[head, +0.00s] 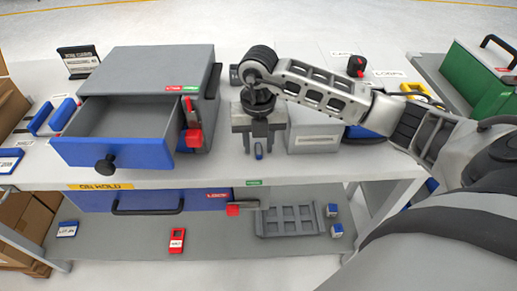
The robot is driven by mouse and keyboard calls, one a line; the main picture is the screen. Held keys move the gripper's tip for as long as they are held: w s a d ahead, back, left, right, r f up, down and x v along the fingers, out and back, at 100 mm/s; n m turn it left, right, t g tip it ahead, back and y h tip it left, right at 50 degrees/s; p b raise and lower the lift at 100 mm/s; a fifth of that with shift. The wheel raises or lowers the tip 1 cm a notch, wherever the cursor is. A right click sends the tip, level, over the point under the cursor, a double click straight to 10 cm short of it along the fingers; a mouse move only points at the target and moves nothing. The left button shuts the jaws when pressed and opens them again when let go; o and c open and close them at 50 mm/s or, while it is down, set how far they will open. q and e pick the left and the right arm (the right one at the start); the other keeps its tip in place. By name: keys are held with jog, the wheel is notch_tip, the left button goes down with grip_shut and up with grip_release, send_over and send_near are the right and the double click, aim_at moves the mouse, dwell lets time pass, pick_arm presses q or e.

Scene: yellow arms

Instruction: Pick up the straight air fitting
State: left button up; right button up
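A dark cylindrical part (235,75) lies behind, left of my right wrist. My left gripper is not in view.
A grey cabinet (150,62) with an open, blue-fronted drawer (113,152) stands at left, a red-handled clamp (193,135) beside it. A grey box (314,139) sits right of the gripper. The lower shelf holds a compartment tray (290,220) and a red tag (177,239).

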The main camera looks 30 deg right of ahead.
grip_shut()
jog(key=shift+r, duration=0.15)
